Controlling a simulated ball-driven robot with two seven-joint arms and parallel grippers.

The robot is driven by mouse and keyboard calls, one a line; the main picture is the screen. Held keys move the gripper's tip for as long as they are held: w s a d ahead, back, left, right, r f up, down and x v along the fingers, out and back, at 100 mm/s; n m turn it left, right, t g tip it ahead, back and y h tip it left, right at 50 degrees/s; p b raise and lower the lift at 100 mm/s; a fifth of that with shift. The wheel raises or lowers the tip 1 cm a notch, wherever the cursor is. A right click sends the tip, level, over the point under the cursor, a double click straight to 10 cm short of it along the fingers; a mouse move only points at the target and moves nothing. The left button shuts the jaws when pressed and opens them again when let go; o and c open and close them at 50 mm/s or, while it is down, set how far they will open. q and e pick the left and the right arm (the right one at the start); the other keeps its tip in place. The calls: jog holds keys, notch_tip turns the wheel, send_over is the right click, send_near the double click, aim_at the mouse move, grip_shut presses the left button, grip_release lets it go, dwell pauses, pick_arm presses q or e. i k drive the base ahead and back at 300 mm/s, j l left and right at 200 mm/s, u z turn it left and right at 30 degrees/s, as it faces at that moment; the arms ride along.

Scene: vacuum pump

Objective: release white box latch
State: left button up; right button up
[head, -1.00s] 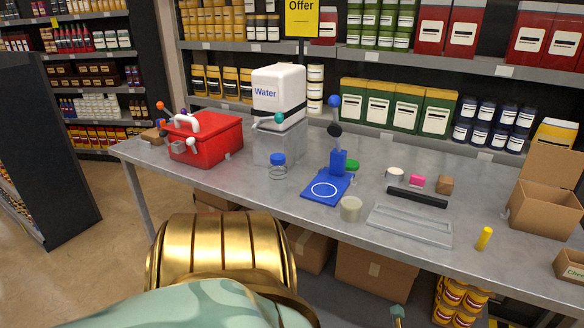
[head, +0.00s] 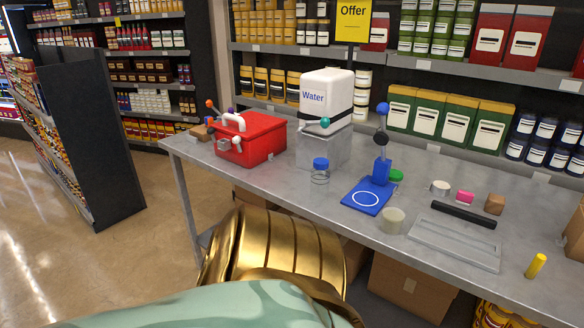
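Whether the latch is open or closed is too small to tell. A gold and pale green arm part of mine fills the bottom foreground, well short of the box. Neither gripper shows.
On the grey table (head: 290,186), a red box (head: 262,137) with ball-tipped levers stands left of the white box. A blue-lidded jar (head: 320,170) and a blue stand (head: 370,197) are in front and right. A grey tray (head: 455,240) lies farther right.

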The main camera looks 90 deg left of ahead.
aim_at(236, 140)
jog(key=j+u, duration=0.2)
jog(key=u, duration=2.9)
jog(key=i+u, duration=0.3)
jog(key=i+l+u, duration=0.1)
jog(key=i+u, duration=0.15)
jog(key=i, duration=0.25)
